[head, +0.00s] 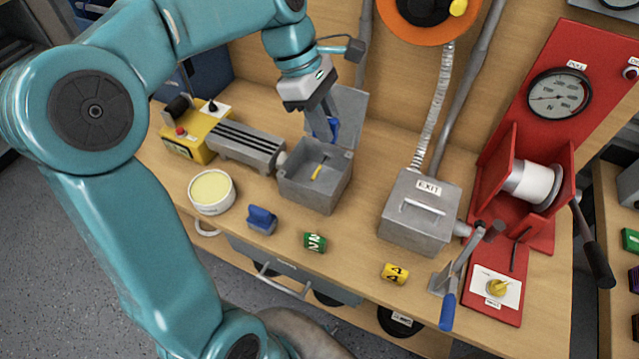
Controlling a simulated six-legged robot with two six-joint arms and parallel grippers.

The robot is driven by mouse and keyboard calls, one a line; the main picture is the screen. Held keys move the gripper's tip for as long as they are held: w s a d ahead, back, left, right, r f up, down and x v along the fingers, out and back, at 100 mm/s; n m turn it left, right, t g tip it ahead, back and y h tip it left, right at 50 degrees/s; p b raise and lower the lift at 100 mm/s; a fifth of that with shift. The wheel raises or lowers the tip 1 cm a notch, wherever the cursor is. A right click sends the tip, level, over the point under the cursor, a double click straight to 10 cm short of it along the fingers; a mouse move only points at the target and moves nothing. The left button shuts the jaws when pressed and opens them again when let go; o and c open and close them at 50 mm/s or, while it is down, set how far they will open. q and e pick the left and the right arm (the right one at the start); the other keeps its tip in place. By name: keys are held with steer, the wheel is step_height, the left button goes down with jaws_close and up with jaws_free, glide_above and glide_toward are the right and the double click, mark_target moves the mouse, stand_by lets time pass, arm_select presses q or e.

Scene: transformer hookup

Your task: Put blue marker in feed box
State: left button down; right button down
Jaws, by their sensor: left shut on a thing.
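The feed box appears to be the open grey metal box (313,196), with its lid raised at the back and a small yellow thing (318,172) inside. My left gripper (328,128) is above the box's rear part, in front of the raised lid, pointing down. It is shut on a small blue piece, which I take for the blue marker (334,127); the fingers partly hide it. The piece is above the box opening; its exact height is hard to tell. My right gripper is not in view.
A blue block (262,219), a green marker (314,242) and a yellow marker (394,273) lie on the wooden bench. A round tin (212,190) stands at left. A closed EXIT box (420,216) and a red winch stand (503,215) are at right.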

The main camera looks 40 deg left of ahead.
arm_select(q)
step_height(320, 180, down, 15)
steer(key=shift+s+a+r+b, duration=0.1)
steer(key=shift+s+a+b, duration=0.05)
steer(key=shift+b, duration=0.8)
step_height(320, 180, down, 5)
steer(key=shift+f, duration=0.2)
steer(key=shift+r, duration=0.1)
steer(key=shift+b, duration=0.3)
steer(key=shift+f, duration=0.25)
steer(key=c, duration=1.3)
jaws_free()
steer(key=shift+r, duration=0.15)
